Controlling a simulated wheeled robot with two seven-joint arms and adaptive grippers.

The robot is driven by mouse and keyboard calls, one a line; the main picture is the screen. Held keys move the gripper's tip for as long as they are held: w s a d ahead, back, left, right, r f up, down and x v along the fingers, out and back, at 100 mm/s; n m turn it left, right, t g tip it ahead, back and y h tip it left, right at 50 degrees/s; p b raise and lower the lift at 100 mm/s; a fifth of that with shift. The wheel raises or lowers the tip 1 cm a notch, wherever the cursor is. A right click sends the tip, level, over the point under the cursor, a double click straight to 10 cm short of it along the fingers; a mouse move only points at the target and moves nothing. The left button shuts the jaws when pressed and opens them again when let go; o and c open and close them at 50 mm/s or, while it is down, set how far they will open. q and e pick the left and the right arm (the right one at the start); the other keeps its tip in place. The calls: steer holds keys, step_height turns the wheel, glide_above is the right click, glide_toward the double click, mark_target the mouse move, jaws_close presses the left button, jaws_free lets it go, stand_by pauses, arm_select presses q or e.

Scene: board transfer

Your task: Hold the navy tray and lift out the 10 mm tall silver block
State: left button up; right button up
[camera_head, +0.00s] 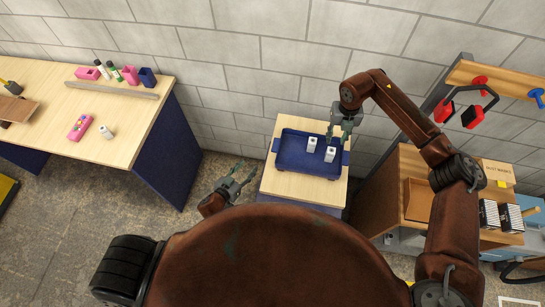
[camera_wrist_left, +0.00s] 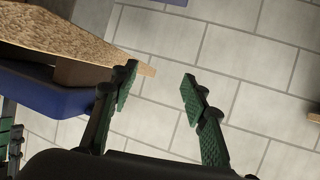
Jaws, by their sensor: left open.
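The navy tray (camera_head: 292,168) lies on a small light-wood table (camera_head: 302,187). Two pale silver blocks stand in it, a back-left one (camera_head: 312,144) and a front-right one (camera_head: 330,155). I cannot tell from their size which is 10 mm tall. My right gripper (camera_head: 338,138) points down over the tray's back right part, close to the blocks, with its fingers apart; nothing shows between them. My left gripper (camera_head: 241,177) is open and empty, left of the small table and apart from the tray. Its spread fingers also show in the left wrist view (camera_wrist_left: 158,88).
A long workbench (camera_head: 85,95) at the left holds a pink device (camera_head: 80,127), a small pale cylinder (camera_head: 106,132) and several items behind a grey rail. A wooden cabinet (camera_head: 415,200) stands at the right. Floor lies free between workbench and small table.

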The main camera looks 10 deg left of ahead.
arm_select(q)
steer(key=d+r+t+h, duration=0.1)
steer(key=d+r, duration=0.2)
steer(key=r, duration=0.4)
steer(key=m+h, duration=0.2)
glide_toward(275, 149)
steer(key=d+r, duration=0.2)
steer(key=w+n+y, duration=0.1)
steer(key=y, duration=0.1)
steer(key=w+d+f+n+y, duration=0.1)
steer(key=n+y, duration=0.1)
steer(key=w+d+f+n+y, duration=0.1)
steer(key=w+y, duration=0.1)
steer(key=y, duration=0.1)
steer(key=shift+d+f+n, duration=0.2)
steer(key=shift+n, duration=0.2)
steer(key=shift+x, duration=3.85)
steer(key=shift+s, duration=0.1)
steer(key=shift+c, duration=0.3)
